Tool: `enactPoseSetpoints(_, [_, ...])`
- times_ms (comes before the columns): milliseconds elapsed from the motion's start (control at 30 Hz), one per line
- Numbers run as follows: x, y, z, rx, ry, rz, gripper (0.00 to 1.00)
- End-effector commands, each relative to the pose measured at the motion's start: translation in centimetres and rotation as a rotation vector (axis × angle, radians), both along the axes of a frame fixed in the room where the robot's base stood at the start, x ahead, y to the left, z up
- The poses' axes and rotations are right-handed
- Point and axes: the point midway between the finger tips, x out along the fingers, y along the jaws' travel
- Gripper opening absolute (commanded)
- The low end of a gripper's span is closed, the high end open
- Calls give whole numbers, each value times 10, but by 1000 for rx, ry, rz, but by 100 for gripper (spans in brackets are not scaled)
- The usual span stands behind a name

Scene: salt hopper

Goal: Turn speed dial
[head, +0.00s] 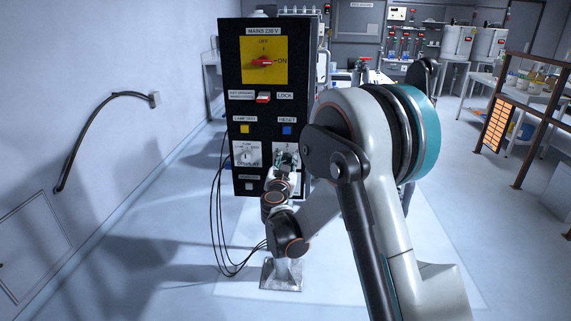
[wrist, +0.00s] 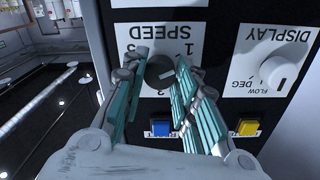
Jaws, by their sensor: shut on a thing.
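The speed dial (wrist: 159,71) is a dark round knob on a white plate (wrist: 190,44) marked SPEED with numbers around it, seen upside down in the wrist view. My gripper (wrist: 164,63) has its teal fingers on both sides of the dial, shut on it. In the head view my gripper (head: 286,157) is at the lower right of the black control panel (head: 242,105), and it hides the dial there.
Beside the speed plate is a white DISPLAY knob (wrist: 279,72). A blue reset button (wrist: 160,127) and a yellow lamp test button (wrist: 247,127) sit close to my fingers. The red mains switch (head: 262,62) points to ON. Cables (head: 217,220) hang left of the panel.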

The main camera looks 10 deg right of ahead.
Motion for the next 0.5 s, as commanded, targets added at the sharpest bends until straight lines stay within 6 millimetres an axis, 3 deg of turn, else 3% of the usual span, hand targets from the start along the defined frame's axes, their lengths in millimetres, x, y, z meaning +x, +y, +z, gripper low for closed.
enactPoseSetpoints(500, [0, 0, 0, 422, -137, 0, 4])
